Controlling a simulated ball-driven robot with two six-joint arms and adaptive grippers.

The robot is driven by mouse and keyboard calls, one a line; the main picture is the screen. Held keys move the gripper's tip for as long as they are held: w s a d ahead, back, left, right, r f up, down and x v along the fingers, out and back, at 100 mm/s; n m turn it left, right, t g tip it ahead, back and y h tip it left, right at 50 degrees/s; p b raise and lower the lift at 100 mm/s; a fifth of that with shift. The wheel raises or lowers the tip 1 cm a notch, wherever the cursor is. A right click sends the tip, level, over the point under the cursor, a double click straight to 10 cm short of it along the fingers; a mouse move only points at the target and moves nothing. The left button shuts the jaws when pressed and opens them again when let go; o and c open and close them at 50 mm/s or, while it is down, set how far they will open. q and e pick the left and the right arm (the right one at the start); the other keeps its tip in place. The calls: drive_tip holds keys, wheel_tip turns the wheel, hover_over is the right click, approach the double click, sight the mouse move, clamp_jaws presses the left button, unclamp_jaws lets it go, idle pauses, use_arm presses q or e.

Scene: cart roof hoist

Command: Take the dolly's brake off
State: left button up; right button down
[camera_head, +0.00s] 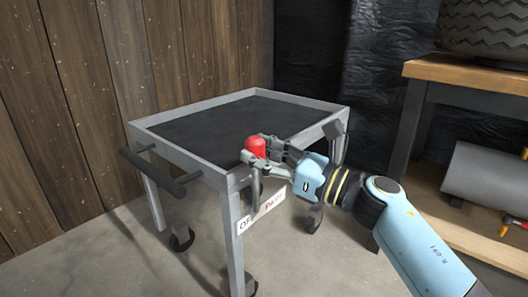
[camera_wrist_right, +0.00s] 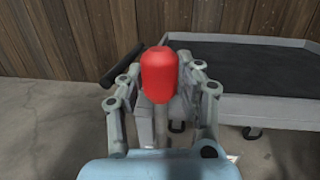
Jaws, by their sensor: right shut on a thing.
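The dolly (camera_head: 165,122) is a grey-framed cart with a dark top, a black push handle (camera_head: 152,172) and casters. A red brake knob (camera_head: 255,147) tops a lever at its near edge, above a white label (camera_head: 262,212) that reads "OFF" on the left, with red lettering partly hidden on the right. My right gripper (camera_head: 257,160) is shut on the red knob. In the right wrist view the knob (camera_wrist_right: 158,76) stands upright between the two fingers. The label is mostly hidden there. My left gripper is not in view.
A wooden workbench (camera_head: 470,75) with a tire (camera_head: 485,30) on top stands at the right. A grey roll (camera_head: 487,178) lies on its lower shelf. A plank wall (camera_head: 60,110) is behind the dolly at left. Concrete floor (camera_head: 90,265) is clear at front left.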

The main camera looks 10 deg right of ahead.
drive_tip(key=shift+s+f, duration=0.1)
drive_tip(key=c, duration=0.9)
unclamp_jaws()
drive_tip(key=shift+o, duration=0.2)
drive_tip(key=shift+s+d, duration=0.35)
drive_tip(key=v, duration=1.1)
